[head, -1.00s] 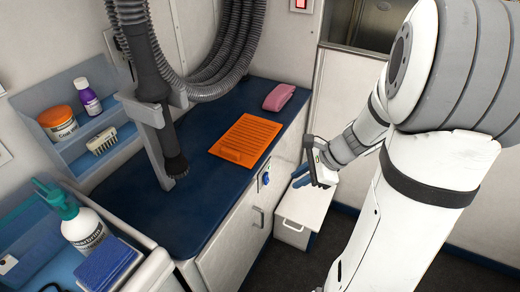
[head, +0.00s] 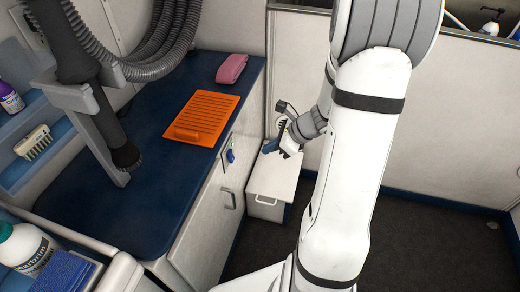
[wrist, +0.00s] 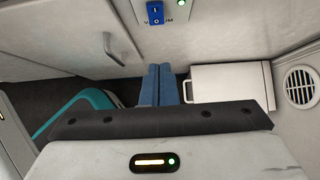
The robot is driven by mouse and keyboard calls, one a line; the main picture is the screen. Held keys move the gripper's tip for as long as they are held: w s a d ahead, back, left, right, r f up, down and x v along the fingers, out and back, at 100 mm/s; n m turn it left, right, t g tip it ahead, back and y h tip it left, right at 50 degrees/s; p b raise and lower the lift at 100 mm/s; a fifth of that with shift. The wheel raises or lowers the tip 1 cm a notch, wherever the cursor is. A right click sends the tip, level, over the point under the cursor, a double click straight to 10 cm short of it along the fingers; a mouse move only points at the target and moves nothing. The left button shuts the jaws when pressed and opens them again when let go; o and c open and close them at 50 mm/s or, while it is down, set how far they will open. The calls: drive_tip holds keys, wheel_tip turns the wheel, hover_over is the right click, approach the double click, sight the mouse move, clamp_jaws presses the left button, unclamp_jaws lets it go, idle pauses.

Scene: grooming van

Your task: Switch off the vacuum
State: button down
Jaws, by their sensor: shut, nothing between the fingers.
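The blue vacuum rocker switch (head: 230,156) is on the front of the white cabinet under the dark blue counter. In the wrist view the switch (wrist: 155,12) is at the top edge, above a partly hidden label, with a lit green light (wrist: 181,2) beside it. Which way the rocker is tipped I cannot tell. The vacuum's dark nozzle (head: 115,130) hangs in a grey holder, and its ribbed hose (head: 165,55) is coiled behind. My gripper (head: 268,147) is shut and empty, to the right of the switch and apart from it. Its blue fingers (wrist: 158,70) point toward the cabinet in the wrist view.
A cabinet handle (head: 228,198) sticks out below the switch. A white step box (head: 272,185) stands on the floor beside the cabinet. Dark floor (head: 420,240) is open at right.

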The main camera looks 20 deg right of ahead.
sight(231, 156)
drive_tip(key=r+b+x, duration=0.1)
drive_tip(key=x, duration=0.4)
drive_tip(key=w+a+b+x, duration=0.1)
drive_tip(key=b+x, duration=0.1)
drive_tip(key=x, duration=0.4)
drive_tip(key=shift+a+r, duration=0.25)
drive_tip(key=shift+a, duration=0.05)
drive_tip(key=shift+w, duration=0.1)
